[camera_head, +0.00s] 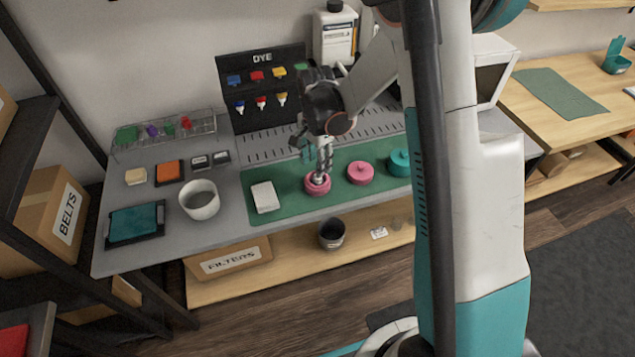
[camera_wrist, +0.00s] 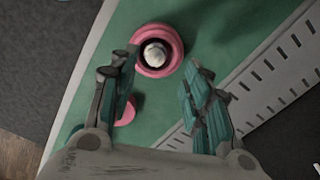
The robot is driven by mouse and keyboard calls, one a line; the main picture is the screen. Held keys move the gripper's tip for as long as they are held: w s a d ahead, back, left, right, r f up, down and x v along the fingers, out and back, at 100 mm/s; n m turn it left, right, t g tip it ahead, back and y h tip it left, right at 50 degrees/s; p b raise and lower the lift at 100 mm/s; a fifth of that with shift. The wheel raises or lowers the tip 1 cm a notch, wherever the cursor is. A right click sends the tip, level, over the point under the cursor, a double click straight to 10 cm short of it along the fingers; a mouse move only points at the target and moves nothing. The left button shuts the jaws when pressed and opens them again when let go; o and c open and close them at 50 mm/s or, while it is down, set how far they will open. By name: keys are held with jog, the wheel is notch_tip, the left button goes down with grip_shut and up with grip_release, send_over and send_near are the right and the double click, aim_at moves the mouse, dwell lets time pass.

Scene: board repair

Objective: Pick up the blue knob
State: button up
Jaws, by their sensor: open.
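I cannot make out a clear blue knob in either view. My gripper (camera_head: 322,172) is open, pointing down above an open pink pot (camera_head: 318,184) on the green mat (camera_head: 290,205). In the wrist view, the open fingers of my gripper (camera_wrist: 165,90) stand apart with nothing between their tips. The pink pot (camera_wrist: 175,30) there holds a pale round thing (camera_wrist: 156,54) and lies just beyond the fingertips. A pink lid with a small knob (camera_head: 361,172) sits to the right, and a teal lidded pot (camera_head: 399,162) beyond it is partly hidden by my arm.
A white block (camera_head: 265,197) lies on the mat's left. A white bowl (camera_head: 199,199) and a teal pad (camera_head: 134,223) stand further left. A wire rack (camera_head: 205,124) with coloured pieces and a black DYE board (camera_head: 262,62) with blue, red, yellow and green pieces stand behind.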

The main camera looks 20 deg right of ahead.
aim_at(317, 181)
jog(key=f, duration=0.1)
jog(key=f+b, duration=0.1)
jog(key=f, duration=0.1)
jog(key=f+b, duration=0.1)
jog(key=shift+s+a+f, duration=0.1)
jog(key=shift+s+f, duration=0.3)
jog(key=shift+r, duration=0.1)
jog(key=c, duration=1)
